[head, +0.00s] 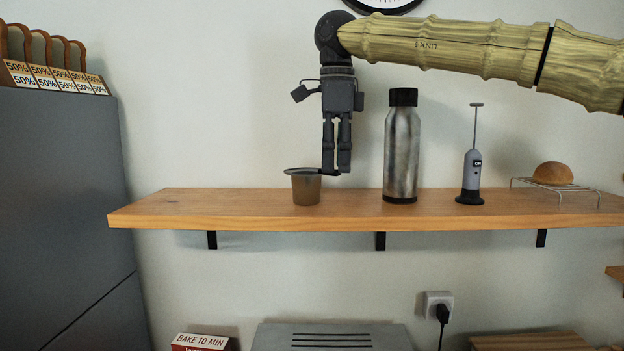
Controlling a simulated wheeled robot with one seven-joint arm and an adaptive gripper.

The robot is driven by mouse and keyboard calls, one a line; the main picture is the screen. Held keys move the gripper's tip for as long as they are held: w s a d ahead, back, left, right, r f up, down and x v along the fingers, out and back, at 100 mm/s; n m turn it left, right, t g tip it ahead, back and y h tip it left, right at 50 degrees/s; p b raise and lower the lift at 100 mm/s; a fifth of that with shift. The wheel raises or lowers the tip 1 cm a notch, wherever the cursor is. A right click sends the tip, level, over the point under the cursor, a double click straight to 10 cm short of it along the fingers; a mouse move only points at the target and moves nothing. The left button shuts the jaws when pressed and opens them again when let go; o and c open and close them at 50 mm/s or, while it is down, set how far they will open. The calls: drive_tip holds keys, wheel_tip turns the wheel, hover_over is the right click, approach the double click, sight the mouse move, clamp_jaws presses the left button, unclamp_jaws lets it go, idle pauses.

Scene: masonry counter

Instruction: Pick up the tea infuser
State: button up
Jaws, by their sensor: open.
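The tea infuser (306,190) looks like a small brownish basket with a wide dark rim. It stands upright on the left part of the wooden wall shelf (250,222). My gripper (337,173) points straight down just right of the infuser, with its fingertips at about rim height. The fingers are open with a narrow gap showing, and I see nothing held between them. The fingertips overlap the right end of the rim in the picture. I cannot tell whether they touch it or are in front of or behind it.
A steel bottle (402,150) with a black cap stands on the shelf right of my gripper. Further right are a milk frother (472,170) and a wire rack (570,189) with a bread roll (553,173). The shelf left of the infuser is clear. A dark cabinet (60,200) stands at left.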

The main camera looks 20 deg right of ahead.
sight(323, 203)
drive_tip(key=shift+g, duration=0.3)
drive_tip(key=w+f, duration=0.2)
drive_tip(key=w+f+p, duration=0.1)
drive_tip(key=w+f, duration=0.1)
drive_tip(key=w+f+p, duration=0.1)
drive_tip(key=w+f, duration=0.1)
drive_tip(key=shift+a+f, duration=0.25)
drive_tip(key=shift+a, duration=0.05)
drive_tip(key=shift+s+f, duration=0.25)
drive_tip(key=shift+f, duration=0.05)
drive_tip(key=shift+s, duration=0.95)
drive_tip(key=shift+o, duration=0.4)
drive_tip(key=shift+w+a+f, duration=0.1)
drive_tip(key=shift+w, duration=0.3)
drive_tip(key=shift+w+f, duration=0.1)
drive_tip(key=shift+w, duration=0.15)
drive_tip(key=c, duration=0.3)
drive_tip(key=shift+s, duration=0.1)
drive_tip(key=shift+c, duration=1.3)
drive_tip(key=shift+s, duration=0.35)
drive_tip(key=shift+c, duration=1.3)
drive_tip(key=shift+w, duration=0.1)
